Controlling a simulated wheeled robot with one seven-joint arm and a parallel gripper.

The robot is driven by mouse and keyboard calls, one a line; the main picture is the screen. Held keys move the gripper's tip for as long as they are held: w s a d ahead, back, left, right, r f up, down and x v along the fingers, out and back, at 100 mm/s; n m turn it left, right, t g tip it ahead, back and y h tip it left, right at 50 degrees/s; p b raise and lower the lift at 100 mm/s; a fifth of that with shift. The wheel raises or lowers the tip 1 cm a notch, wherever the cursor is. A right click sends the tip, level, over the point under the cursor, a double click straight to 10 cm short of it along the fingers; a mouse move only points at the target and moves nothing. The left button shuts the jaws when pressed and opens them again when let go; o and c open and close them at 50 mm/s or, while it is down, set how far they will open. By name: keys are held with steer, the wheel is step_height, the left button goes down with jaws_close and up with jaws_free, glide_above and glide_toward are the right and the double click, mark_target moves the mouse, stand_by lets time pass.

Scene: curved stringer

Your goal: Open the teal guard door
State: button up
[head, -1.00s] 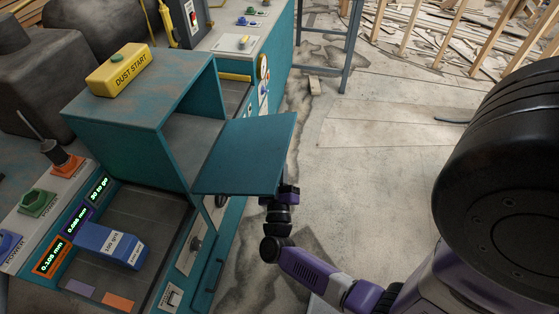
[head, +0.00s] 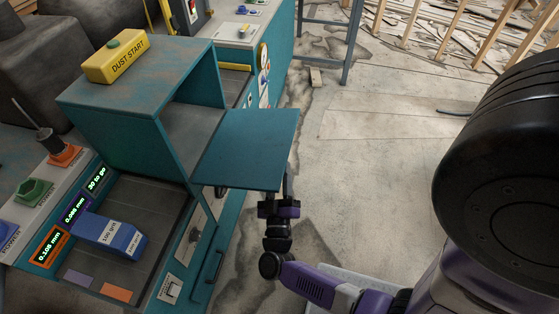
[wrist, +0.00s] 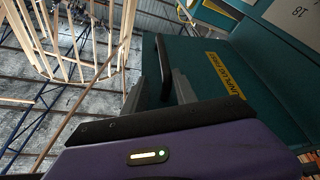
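The teal guard door (head: 245,150) is a flat panel. In the head view it stands swung out to the right from the teal hood (head: 120,135), whose opening shows. In the wrist view the teal door surface (wrist: 215,75) carries a yellow label, and a black handle bar (wrist: 163,65) stands out from it. My gripper (head: 287,186) is just below the door's near right corner in the head view, fingertips partly hidden by the panel. In the wrist view my gripper's grey fingers (wrist: 158,92) are spread apart, with the handle showing between them; contact cannot be told.
A yellow DUST START box (head: 116,56) sits on the hood. A blue block (head: 110,236) lies on the machine bed beside lit displays. A blue metal frame (head: 345,40) stands at the back. The concrete floor (head: 375,180) right of the machine is mostly clear.

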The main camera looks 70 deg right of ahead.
steer(key=shift+v, duration=0.8)
steer(key=shift+a, duration=0.15)
steer(key=b+v, duration=0.2)
steer(key=v, duration=0.6)
steer(key=shift+a+f+b, duration=0.25)
steer(key=shift+a+b, duration=0.1)
steer(key=shift+b, duration=0.05)
steer(key=shift+w, duration=0.15)
stand_by(0.7)
